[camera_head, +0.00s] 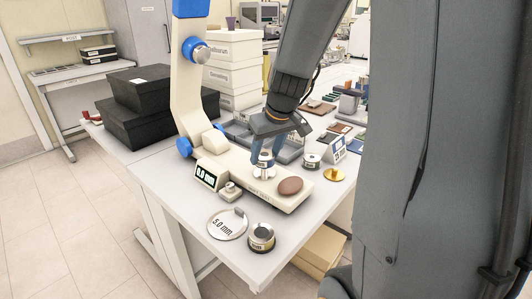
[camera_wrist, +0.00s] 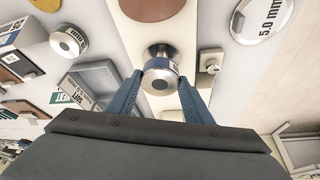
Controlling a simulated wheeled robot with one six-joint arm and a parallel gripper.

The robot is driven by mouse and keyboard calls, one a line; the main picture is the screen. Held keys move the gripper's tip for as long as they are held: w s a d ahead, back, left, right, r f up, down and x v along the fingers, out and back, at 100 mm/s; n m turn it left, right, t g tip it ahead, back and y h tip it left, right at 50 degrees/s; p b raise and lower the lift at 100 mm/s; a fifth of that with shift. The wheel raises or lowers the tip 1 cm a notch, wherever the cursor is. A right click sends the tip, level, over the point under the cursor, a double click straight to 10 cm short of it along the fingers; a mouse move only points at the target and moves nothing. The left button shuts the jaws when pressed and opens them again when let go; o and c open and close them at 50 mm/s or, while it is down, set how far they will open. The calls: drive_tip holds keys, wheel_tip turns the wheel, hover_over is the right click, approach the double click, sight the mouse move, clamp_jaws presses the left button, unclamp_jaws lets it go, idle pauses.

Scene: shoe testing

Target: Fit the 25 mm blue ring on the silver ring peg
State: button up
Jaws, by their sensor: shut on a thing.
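My gripper (camera_head: 265,157) is shut on a short silver cylinder with a blue-and-white band, which I take for the blue ring (camera_head: 265,159). In the wrist view the two blue fingers (camera_wrist: 161,88) flank the ring (camera_wrist: 160,78), whose silver top has a dark centre hole. A silver round part (camera_head: 263,175), likely the ring peg, stands directly below on the cream instrument base. In the wrist view a silver part of it (camera_wrist: 158,49) shows just beyond the ring. Most of the peg is hidden. I cannot tell whether the ring sits around it or above it.
The cream instrument base (camera_head: 240,180) carries a brown oval pad (camera_head: 290,186) and a small display (camera_head: 205,175). Other silver cylinders stand near the front (camera_head: 261,238) and at right (camera_head: 311,161). A 5.0 mm disc (camera_head: 227,224) and gold piece (camera_head: 333,175) lie nearby.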

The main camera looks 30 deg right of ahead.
sight(267, 157)
drive_tip(key=shift+f+b, duration=1.55)
drive_tip(key=shift+f, duration=0.1)
drive_tip(key=o, duration=1.2)
drive_tip(key=shift+r, duration=0.15)
drive_tip(key=shift+v, duration=3.8)
